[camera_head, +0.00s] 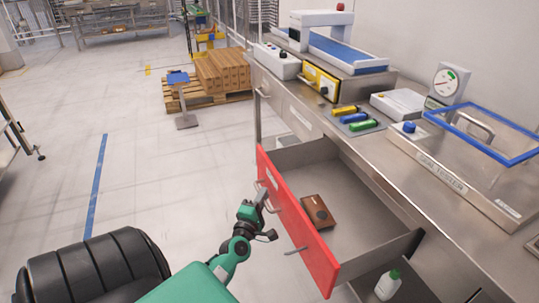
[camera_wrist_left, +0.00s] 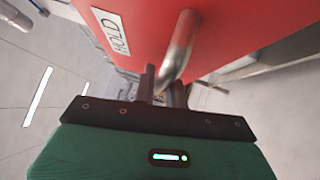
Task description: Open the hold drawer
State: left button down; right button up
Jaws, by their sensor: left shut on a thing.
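The hold drawer (camera_head: 305,243) has a red front and is pulled well out of the steel workbench. Its grey inside shows, with a brown box-like object (camera_head: 319,211) lying in it. In the left wrist view the red front (camera_wrist_left: 230,35) bears a white label reading HOLD (camera_wrist_left: 111,33) and a metal bar handle (camera_wrist_left: 178,50). My left gripper (camera_head: 262,198) is at the drawer front, and its fingers (camera_wrist_left: 165,90) are shut on the handle. My right gripper is not in view.
The workbench (camera_head: 290,97) carries several coloured cylinders, a seal tester (camera_head: 440,172) and a dial gauge (camera_head: 446,82). A white bottle (camera_head: 388,284) stands below the drawer. A pallet with cardboard boxes (camera_head: 222,72) stands at the back.

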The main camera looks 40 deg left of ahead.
pick_arm(q)
jog(key=shift+f, duration=0.1)
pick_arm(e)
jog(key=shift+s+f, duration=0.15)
pick_arm(q)
jog(key=c, duration=1.7)
grip_release()
jog(key=shift+s, duration=0.15)
jog(key=shift+s+d, duration=0.15)
jog(key=shift+s, duration=0.1)
jog(key=shift+b+v, duration=1)
jog(key=shift+v, duration=5.55)
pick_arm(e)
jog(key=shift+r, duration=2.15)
pick_arm(q)
jog(key=shift+d, duration=0.1)
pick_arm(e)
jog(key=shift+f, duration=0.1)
